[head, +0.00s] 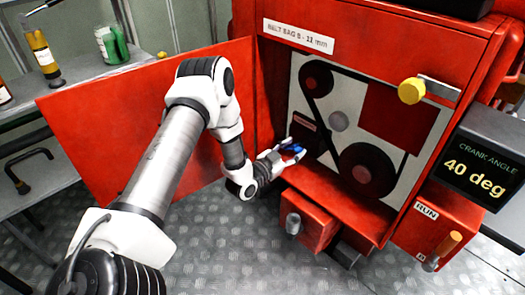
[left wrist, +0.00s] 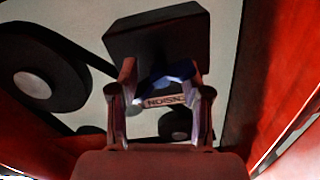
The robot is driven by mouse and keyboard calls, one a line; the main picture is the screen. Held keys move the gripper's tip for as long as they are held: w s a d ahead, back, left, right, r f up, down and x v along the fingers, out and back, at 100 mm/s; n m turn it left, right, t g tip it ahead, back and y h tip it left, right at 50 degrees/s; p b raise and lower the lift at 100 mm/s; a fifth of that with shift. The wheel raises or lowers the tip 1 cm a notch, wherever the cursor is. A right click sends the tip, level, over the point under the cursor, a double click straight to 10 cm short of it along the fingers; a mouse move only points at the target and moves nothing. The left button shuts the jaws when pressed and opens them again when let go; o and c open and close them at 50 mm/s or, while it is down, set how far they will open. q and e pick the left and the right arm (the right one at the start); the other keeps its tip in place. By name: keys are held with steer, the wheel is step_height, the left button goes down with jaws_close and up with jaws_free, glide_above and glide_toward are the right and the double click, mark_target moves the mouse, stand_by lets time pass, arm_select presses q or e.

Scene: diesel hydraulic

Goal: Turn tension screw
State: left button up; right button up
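The blue tension screw handle (head: 292,149) is on the left side of the belt panel in the open red housing. My left gripper (head: 291,150) is at it, with one finger on each side. In the left wrist view the blue handle (left wrist: 172,76) lies tilted between the two fingers of the left gripper (left wrist: 165,88). The fingers stand apart; whether they press on the handle cannot be told. A label with partly readable, inverted lettering (left wrist: 165,101) shows below the handle. A dark block (left wrist: 158,39) is behind it. My right gripper is in neither view.
An open red door (head: 95,130) stands left, behind my left arm. A red ledge (head: 335,195) lies below the panel with pulleys and belt (head: 366,170). A yellow knob (head: 411,91), a display reading 40 deg (head: 475,177) and a RUN box (head: 430,222) are right.

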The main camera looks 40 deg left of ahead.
arm_select(q)
steer(key=n+b, duration=0.1)
steer(key=n, duration=0.1)
steer(key=n+b, duration=0.1)
steer(key=n, duration=0.1)
steer(key=n+b, duration=0.1)
steer(key=n, duration=0.1)
steer(key=shift+s+f, duration=0.1)
steer(key=shift+f, duration=0.15)
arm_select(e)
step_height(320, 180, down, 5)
arm_select(q)
steer(key=s+d+g+p, duration=0.4)
steer(key=s+p, duration=0.3)
steer(key=s, duration=0.2)
steer(key=s+d+m+g+p, duration=0.1)
steer(key=s+d+g+p, duration=0.4)
steer(key=s, duration=0.5)
steer(key=s+d+g+p, duration=0.4)
steer(key=s+g+p, duration=0.2)
steer(key=s+p, duration=0.3)
steer(key=shift+s+d+m+y+p, duration=0.3)
steer(key=shift+s+d+p, duration=0.1)
steer(key=shift+s, duration=0.3)
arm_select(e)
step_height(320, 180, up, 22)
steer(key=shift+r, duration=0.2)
arm_select(q)
steer(key=shift+f, duration=0.1)
